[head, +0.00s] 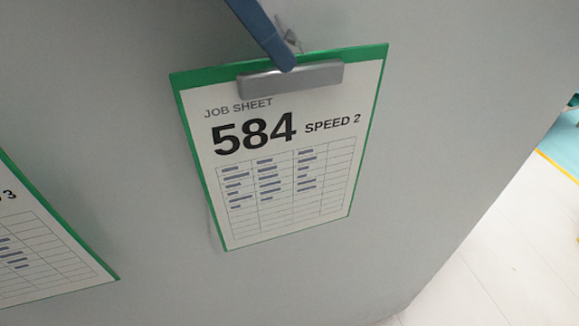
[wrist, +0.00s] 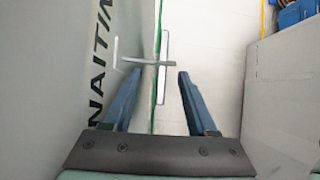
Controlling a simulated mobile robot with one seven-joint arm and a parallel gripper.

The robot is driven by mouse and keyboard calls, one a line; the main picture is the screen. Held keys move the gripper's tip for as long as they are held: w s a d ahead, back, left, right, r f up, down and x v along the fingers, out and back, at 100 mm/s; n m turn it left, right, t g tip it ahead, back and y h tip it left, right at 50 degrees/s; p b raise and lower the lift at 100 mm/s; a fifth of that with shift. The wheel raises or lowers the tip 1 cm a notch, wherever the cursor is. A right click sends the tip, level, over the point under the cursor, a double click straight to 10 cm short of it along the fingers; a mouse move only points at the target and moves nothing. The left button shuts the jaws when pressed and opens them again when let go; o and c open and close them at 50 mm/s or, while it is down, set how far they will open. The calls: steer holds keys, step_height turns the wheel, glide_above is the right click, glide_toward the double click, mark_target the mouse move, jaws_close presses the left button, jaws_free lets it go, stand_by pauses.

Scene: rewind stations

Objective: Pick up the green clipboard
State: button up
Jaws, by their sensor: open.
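A green clipboard (head: 379,62) with a grey metal clip (head: 291,80) hangs slightly tilted on a grey upright panel. Its white sheet reads "JOB SHEET 584 SPEED 2". In the head view one blue finger of my gripper (head: 284,61) comes down from above, its tip over the clip. In the wrist view my gripper (wrist: 159,74) is open, a blue finger on each side. The clipboard's thin green edge (wrist: 154,100) runs upright between the fingers, seen nearly edge-on. I cannot tell whether either finger touches it.
A second green-edged clipboard (head: 100,271), its sheet ending in "3", is cut off at the left. The grey panel (head: 440,110) holds both. A small metal hook (head: 289,40) is partly hidden behind the finger. Pale floor (head: 510,255) lies at right.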

steer(key=b+x, duration=0.1)
steer(key=x, duration=0.2)
steer(key=shift+s+a+f+b, duration=0.1)
steer(key=shift+b, duration=0.3)
steer(key=shift+d+f, duration=0.25)
steer(key=shift+d, duration=0.05)
steer(key=shift+r, duration=0.1)
steer(key=shift+c, duration=0.9)
jaws_close()
